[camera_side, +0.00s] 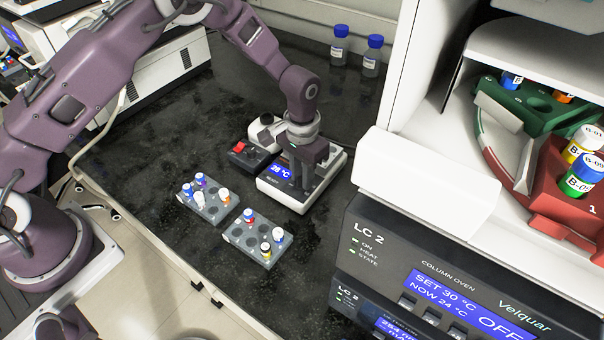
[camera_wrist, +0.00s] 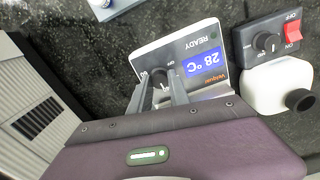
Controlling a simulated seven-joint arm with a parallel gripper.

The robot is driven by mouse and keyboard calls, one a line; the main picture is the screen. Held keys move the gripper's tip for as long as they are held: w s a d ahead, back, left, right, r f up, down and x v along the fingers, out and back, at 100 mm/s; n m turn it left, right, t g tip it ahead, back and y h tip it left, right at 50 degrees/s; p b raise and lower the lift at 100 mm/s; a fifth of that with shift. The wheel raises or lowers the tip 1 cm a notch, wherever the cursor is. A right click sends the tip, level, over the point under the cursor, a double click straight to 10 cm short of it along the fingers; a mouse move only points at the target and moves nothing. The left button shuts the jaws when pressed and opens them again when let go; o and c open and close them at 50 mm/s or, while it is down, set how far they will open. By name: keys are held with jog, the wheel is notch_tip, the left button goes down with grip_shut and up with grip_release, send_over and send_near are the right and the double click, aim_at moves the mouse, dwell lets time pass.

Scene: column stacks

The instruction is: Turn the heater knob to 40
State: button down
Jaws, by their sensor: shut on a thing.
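The heater (camera_side: 283,195) is a low white block on the black bench. Its blue display (camera_wrist: 204,63) reads 28 °C, with READY printed beside it. My gripper (camera_side: 305,186) points down over the heater's front panel. In the wrist view, my two fingers (camera_wrist: 161,84) stand on either side of the heater knob (camera_wrist: 159,77) and are shut on it. The fingers hide most of the knob, so I cannot read its setting. In the side view the knob is hidden behind my gripper.
A dark box with a red switch (camera_wrist: 294,32) and its own small knob (camera_wrist: 266,42) stands close beside the heater. Two grey vial racks (camera_side: 207,207) (camera_side: 244,238) lie in front. The column oven (camera_side: 440,270) is right. Two blue-capped bottles (camera_side: 340,45) (camera_side: 372,55) stand behind.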

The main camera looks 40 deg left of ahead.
jog(key=shift+m, duration=0.5)
jog(key=c, duration=1.2)
grip_release()
jog(key=shift+c, duration=0.2)
notch_tip(320, 180, up, 7)
jog(key=shift+r, duration=0.2)
notch_tip(320, 180, up, 9)
jog(key=t, duration=0.1)
send_over(290, 186)
jog(key=s+a+r+n+t, duration=0.15)
jog(key=s+a+r, duration=0.25)
jog(key=s+r, duration=0.55)
jog(key=s+a+r+t, duration=0.1)
jog(key=s+a+r, duration=0.1)
jog(key=s, duration=0.7)
jog(key=s+a+r+n+t, duration=0.1)
jog(key=s+a+r+t, duration=0.1)
jog(key=s, duration=0.7)
jog(key=shift+r, duration=0.7)
